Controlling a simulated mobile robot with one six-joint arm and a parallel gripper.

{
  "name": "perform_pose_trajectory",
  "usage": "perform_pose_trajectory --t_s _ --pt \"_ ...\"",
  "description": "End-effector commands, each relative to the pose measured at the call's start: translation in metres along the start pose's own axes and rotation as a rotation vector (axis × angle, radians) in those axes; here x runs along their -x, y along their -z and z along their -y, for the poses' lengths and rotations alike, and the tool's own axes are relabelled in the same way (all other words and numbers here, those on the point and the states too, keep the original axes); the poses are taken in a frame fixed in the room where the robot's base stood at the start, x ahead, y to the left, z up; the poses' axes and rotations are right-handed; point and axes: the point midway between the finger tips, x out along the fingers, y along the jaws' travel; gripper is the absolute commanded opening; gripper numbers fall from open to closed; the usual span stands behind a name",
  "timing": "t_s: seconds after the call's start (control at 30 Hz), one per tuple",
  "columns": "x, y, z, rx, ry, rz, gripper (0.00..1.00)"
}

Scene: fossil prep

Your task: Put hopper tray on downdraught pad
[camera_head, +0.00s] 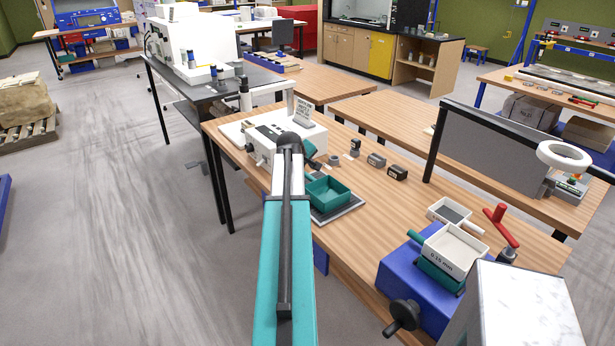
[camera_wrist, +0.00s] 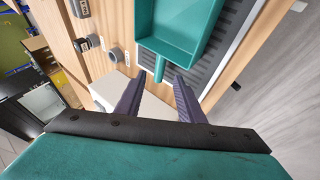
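A teal open tray with a short handle, which I take to be the hopper tray (camera_head: 330,191), sits on a dark ribbed pad with a pale rim, the downdraught pad (camera_head: 345,209). In the wrist view the tray (camera_wrist: 180,28) looks level, near the left side of the pad (camera_wrist: 213,52). Its handle points toward my gripper (camera_wrist: 160,80). My gripper's two dark purple fingers are spread apart, one on each side of the handle's end, with visible gaps. I cannot tell whether the handle reaches between the fingertips. In the head view my arm hides most of the gripper.
A white machine (camera_head: 265,135) stands behind the pad on the wooden bench. Several small grey blocks (camera_head: 376,160) lie right of it. A blue device (camera_head: 405,278) holding a white sieve (camera_head: 453,249) stands at front right. Bare bench (camera_head: 385,205) lies between.

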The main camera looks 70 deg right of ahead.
Motion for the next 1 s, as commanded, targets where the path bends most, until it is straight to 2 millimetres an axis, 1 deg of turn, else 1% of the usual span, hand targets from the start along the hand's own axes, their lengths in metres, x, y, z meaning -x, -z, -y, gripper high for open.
perform_pose_trajectory --t_s 0.03,0.2,0.4,0.6,1.0 --pt "0.007 -0.001 0.001 0.0 -0.001 -0.002 0.35" --pt "0.027 -0.001 0.001 0.0 -0.001 -0.002 0.35" --pt "0.042 0.0 0.001 0.001 -0.001 -0.001 0.35" --pt "0.048 0.0 0.0 0.001 0.0 -0.001 0.35" --pt "0.047 0.0 0.0 0.0 0.0 -0.001 0.35"
